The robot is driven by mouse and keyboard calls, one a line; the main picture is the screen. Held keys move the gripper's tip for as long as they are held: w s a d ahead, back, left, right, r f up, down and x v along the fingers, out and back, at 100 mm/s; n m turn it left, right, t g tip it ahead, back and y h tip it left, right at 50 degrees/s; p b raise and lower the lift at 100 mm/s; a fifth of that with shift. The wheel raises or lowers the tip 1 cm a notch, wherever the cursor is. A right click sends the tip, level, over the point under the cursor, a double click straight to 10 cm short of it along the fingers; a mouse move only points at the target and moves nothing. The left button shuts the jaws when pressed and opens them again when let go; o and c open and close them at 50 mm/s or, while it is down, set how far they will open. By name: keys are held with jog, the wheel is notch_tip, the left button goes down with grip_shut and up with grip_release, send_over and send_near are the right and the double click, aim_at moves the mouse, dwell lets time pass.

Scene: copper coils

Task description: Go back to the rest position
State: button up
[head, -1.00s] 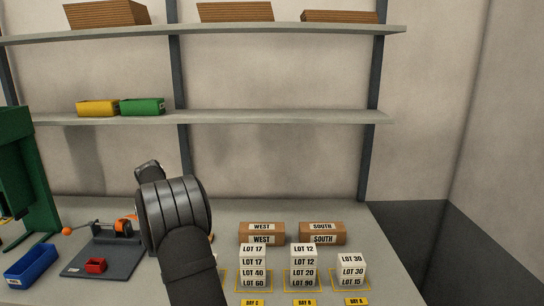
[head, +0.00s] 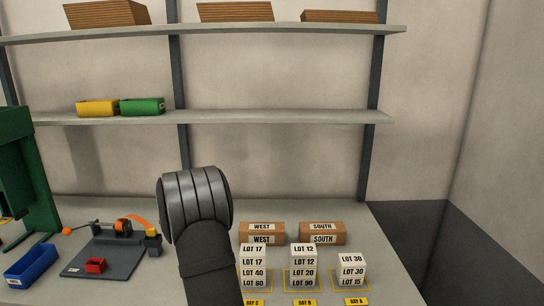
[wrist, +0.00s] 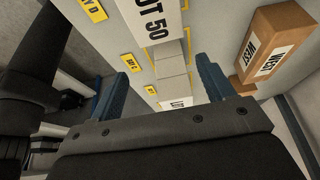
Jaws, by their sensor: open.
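My gripper (wrist: 162,67) shows in the wrist view with its two blue fingers apart and nothing between them touching both. A white box marked LOT 50 (wrist: 150,18) lies beyond the fingertips, apart from them. In the head view my dark arm stands over the bench left of the label stacks, and the gripper itself is hidden there. White lot boxes stand in three stacks on the bench: the left stack (head: 253,262), the middle stack (head: 303,263) and the shorter right stack (head: 351,270).
Brown WEST boxes (head: 262,228) and SOUTH boxes (head: 322,228) stand behind the stacks. Two shelves (head: 280,118) run above the bench.

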jog(key=d+r, duration=0.1)
jog(key=d, duration=0.2)
jog(key=s+d+r, duration=0.1)
jog(key=d+r, duration=0.1)
jog(key=d, duration=0.1)
jog(key=d+r, duration=0.2)
jog(key=d, duration=0.1)
jog(key=shift+s, duration=0.2)
jog(key=d, duration=0.6)
jog(key=d+r, duration=0.1)
jog(key=d, duration=1.3)
jog(key=shift+w+r, duration=0.35)
jog(key=s+d+r, duration=0.1)
jog(key=s+d, duration=0.3)
jog(key=d, duration=0.7)
jog(key=s+d+r, duration=0.1)
jog(key=s+d, duration=0.3)
jog(key=d, duration=0.7)
jog(key=shift+d+r, duration=0.15)
jog(key=shift+r, duration=0.05)
